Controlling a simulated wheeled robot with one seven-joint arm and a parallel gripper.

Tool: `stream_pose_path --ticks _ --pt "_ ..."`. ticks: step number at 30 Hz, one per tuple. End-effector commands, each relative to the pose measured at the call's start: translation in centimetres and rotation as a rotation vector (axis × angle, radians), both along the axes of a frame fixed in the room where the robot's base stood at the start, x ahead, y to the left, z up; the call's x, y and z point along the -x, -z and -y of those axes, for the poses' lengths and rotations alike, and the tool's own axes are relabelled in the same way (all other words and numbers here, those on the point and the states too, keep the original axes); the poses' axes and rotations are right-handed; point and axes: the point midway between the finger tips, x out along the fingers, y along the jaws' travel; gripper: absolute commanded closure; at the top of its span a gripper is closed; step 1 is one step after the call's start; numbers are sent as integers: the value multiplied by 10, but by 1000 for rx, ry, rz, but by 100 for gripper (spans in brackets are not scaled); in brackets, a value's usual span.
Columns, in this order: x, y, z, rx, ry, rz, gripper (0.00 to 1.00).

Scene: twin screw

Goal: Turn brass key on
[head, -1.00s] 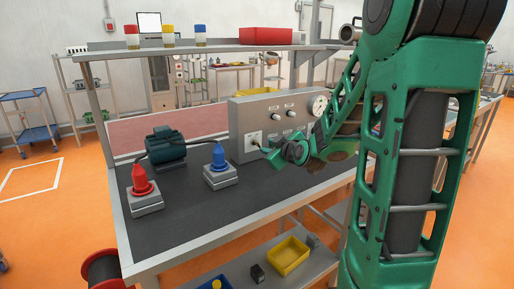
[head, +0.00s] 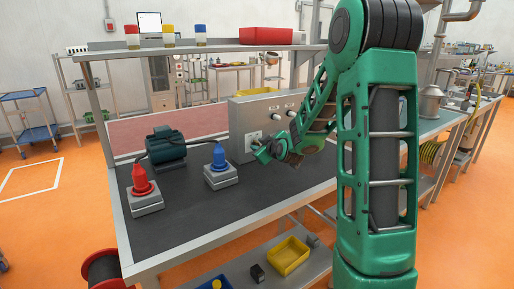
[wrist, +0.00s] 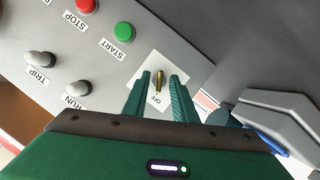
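The brass key (wrist: 160,82) stands out from a white plate (wrist: 147,72) on the grey control panel. In the wrist view it lies lengthwise up and down the picture, above a label that reads OFF (wrist: 156,98). My gripper (wrist: 161,85) is open, with one green finger on each side of the key and a visible gap on both sides. In the head view my gripper (head: 259,155) is at the lower left of the panel (head: 240,112), close to the white plate (head: 253,139). The key itself is too small to make out there.
A blue plug (head: 219,156), a red plug (head: 140,180) and a motor (head: 166,147) stand left on the bench.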

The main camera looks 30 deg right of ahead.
Motion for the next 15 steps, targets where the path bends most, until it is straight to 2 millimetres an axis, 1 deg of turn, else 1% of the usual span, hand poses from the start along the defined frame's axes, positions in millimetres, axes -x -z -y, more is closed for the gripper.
stream_pose_path --ticks 4,5,6,8,15 --pt "0 0 0 0 0 0 75" --pt "0 0 0 0 0 0 77" --pt "0 0 0 0 0 0 87" --pt "0 0 0 0 0 0 100" --pt "0 0 0 -3 -1 -1 100"
